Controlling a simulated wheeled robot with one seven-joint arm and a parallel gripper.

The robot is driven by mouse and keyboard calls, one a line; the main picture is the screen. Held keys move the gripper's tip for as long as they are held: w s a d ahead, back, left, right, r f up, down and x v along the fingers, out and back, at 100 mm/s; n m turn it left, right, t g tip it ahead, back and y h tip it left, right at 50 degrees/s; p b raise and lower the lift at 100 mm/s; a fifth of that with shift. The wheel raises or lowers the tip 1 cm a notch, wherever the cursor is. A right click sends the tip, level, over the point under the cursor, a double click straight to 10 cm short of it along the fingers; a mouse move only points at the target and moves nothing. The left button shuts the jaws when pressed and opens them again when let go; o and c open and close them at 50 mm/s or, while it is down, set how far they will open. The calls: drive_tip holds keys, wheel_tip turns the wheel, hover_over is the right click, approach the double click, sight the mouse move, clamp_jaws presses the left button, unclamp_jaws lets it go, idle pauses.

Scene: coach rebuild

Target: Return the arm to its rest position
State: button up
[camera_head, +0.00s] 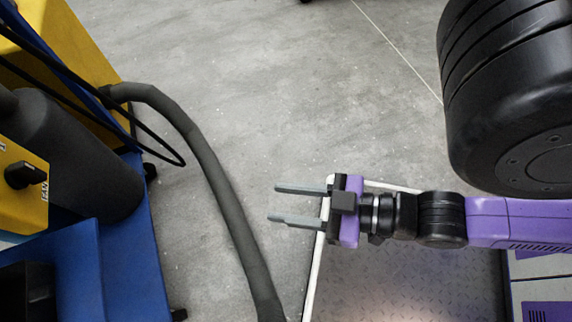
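My gripper (279,203) is in the middle of the head view, pointing left. Its two grey fingers are apart with nothing between them, so it is open and empty. My purple and black arm reaches in from the right edge. The gripper is seen above the grey floor, and its wrist is over the edge of a metal plate with a white rim. A large black cylindrical part at the upper right hides some of the view; I cannot tell what it belongs to.
A blue and yellow machine (120,250) with a dark cylinder and black cables stands at the left. A thick grey hose (222,190) runs from it down to the bottom edge, left of my gripper. The concrete floor (300,90) in the upper middle is clear.

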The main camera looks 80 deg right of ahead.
wheel_tip(320, 180, up, 34)
drive_tip(key=p, duration=3.3)
drive_tip(key=shift+f, duration=0.25)
drive_tip(key=shift+d, duration=0.1)
